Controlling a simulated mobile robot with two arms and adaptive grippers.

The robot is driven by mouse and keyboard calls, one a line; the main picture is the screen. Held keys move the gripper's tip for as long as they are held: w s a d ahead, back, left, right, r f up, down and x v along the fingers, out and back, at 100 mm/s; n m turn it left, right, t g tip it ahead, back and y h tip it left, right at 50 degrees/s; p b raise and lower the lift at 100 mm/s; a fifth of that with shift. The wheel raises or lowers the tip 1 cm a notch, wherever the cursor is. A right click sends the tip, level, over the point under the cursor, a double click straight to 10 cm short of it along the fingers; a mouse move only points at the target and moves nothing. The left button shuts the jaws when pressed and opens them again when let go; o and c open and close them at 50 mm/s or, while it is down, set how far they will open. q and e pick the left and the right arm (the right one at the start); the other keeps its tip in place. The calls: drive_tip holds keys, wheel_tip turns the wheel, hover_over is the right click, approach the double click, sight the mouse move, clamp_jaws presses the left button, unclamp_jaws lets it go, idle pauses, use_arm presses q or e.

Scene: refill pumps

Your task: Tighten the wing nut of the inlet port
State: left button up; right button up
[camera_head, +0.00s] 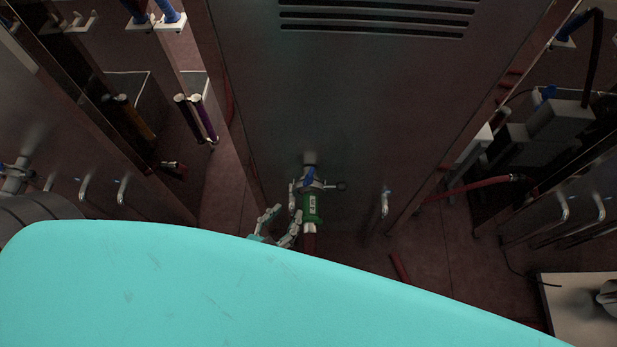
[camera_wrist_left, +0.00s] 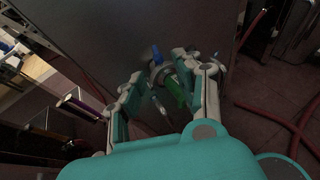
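The inlet port (camera_head: 310,168) comes out of the lower front of the tall metal cabinet in the head view. A clamp (camera_head: 314,186) sits around it, with a blue lever (camera_head: 308,178) on top and a small dark knob-like end (camera_head: 342,186) sticking out to the right. I cannot make out the wing nut's shape. A green hose fitting (camera_head: 312,208) hangs below. My left gripper (camera_head: 282,198) is open just left of the fitting. In the left wrist view my left gripper (camera_wrist_left: 160,66) has its fingers apart, with the green fitting (camera_wrist_left: 174,94) and blue lever (camera_wrist_left: 156,58) showing between them. My right gripper is not in view.
My turquoise arm cover fills the lower head view and hides the floor there. The cabinet (camera_head: 350,110) has a handle (camera_head: 385,204) to the right of the port. Red hoses (camera_head: 470,188) lie at the right, and purple and dark cylinders (camera_head: 204,118) stand left.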

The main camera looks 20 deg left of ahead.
use_arm(q)
drive_tip(key=a+n, duration=0.1)
drive_tip(key=p, duration=0.3)
approach(308, 176)
drive_tip(key=w, duration=0.2)
drive_tip(key=shift+y, duration=0.3)
drive_tip(key=x, duration=0.8)
drive_tip(key=shift+w+d+f, duration=0.1)
drive_tip(key=shift+d+f, duration=0.3)
drive_tip(key=shift+f, duration=0.05)
clamp_jaws()
